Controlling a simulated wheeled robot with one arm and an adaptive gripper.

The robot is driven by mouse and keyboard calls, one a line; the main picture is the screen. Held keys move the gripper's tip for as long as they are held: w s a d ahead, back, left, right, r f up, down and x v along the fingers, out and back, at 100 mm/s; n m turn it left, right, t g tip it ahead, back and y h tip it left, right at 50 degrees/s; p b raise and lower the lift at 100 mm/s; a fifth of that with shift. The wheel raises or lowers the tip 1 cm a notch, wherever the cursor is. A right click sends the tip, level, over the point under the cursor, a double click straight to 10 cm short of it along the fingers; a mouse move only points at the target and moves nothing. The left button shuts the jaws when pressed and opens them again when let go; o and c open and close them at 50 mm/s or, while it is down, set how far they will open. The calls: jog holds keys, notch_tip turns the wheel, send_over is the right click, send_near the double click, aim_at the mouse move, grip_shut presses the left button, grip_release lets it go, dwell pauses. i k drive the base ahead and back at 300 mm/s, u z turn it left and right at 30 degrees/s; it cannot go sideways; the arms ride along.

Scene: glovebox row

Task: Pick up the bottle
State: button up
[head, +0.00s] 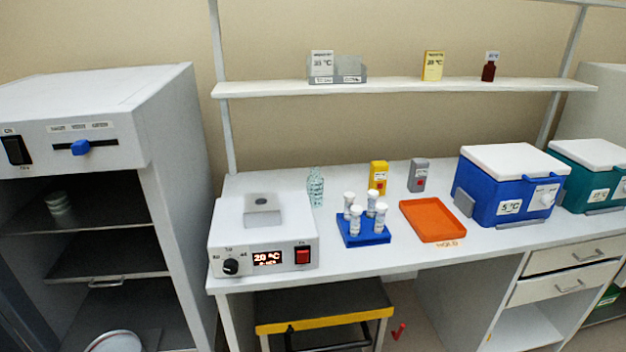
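A clear, pale-blue glass bottle (316,187) stands upright on the white bench (340,262), behind and right of the heater box. A small dark-red bottle (488,72) with a white label at its top stands on the wall shelf (410,88), toward its right end. I cannot tell which of the two is meant. My gripper is not in view.
A heater box (225,238) reading 20 °C stands at the bench's left. Right of it are a blue rack (362,239) with white-capped tubes, an orange tray (433,220) and a blue cooler (500,190). A stool (325,318) stands under the front edge.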

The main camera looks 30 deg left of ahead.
aim_at(315, 182)
jog(key=u, duration=0.65)
jog(key=i, duration=0.85)
jog(key=u, duration=1.3)
jog(key=i, duration=0.7)
jog(key=u, duration=0.05)
